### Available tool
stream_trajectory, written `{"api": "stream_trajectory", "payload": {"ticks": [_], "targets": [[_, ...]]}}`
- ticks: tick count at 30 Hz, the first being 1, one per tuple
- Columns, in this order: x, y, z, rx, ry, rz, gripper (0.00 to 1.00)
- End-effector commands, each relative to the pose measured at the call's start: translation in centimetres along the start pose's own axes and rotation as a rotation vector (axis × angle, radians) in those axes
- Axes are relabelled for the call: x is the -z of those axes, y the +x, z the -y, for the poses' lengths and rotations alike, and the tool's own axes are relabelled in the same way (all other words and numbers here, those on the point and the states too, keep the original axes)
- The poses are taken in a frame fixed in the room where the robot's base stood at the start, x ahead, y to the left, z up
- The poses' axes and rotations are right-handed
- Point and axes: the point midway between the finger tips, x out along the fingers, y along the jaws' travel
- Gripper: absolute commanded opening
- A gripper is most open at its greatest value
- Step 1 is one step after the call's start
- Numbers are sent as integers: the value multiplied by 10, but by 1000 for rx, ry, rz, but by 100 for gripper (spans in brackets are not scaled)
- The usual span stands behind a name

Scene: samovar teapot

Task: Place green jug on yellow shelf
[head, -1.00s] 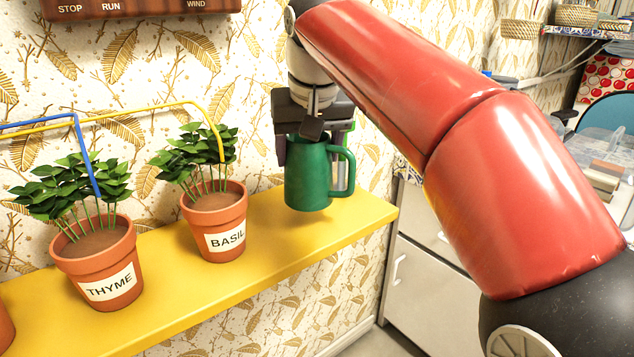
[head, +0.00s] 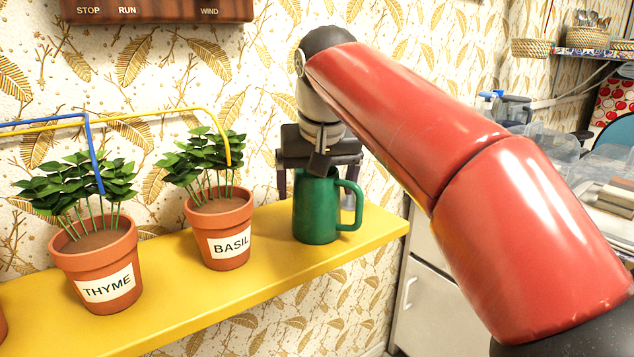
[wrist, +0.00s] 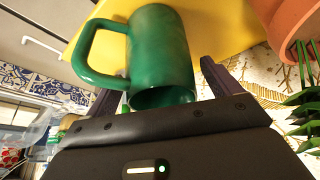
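The green jug (head: 317,212) stands upright on the yellow shelf (head: 262,281), near its right end, with its handle to the right. My gripper (head: 320,194) is above and around the jug, pointing down. Its fingers are spread wide, one on each side. In the wrist view the jug (wrist: 160,45) lies between the fingers of my gripper (wrist: 162,70), with a visible gap beside the right finger. The yellow shelf (wrist: 225,30) shows behind it. The jug's rim is partly hidden by my gripper in the head view.
The potted basil (head: 222,238) stands on the shelf left of the jug, with the potted thyme (head: 100,270) further left. Blue and yellow tubes (head: 140,113) run above the plants. The patterned wall is close behind. Bare shelf lies between basil and jug.

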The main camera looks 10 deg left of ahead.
Motion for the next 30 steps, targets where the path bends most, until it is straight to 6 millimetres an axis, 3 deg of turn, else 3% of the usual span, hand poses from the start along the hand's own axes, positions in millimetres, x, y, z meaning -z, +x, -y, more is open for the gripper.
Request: {"api": "stream_trajectory", "payload": {"ticks": [11,24,30], "targets": [[2,-10,0,0,0,-2,89],[3,-100,0,1,-1,-2,89],[2,-120,0,0,-1,-1,89]]}}
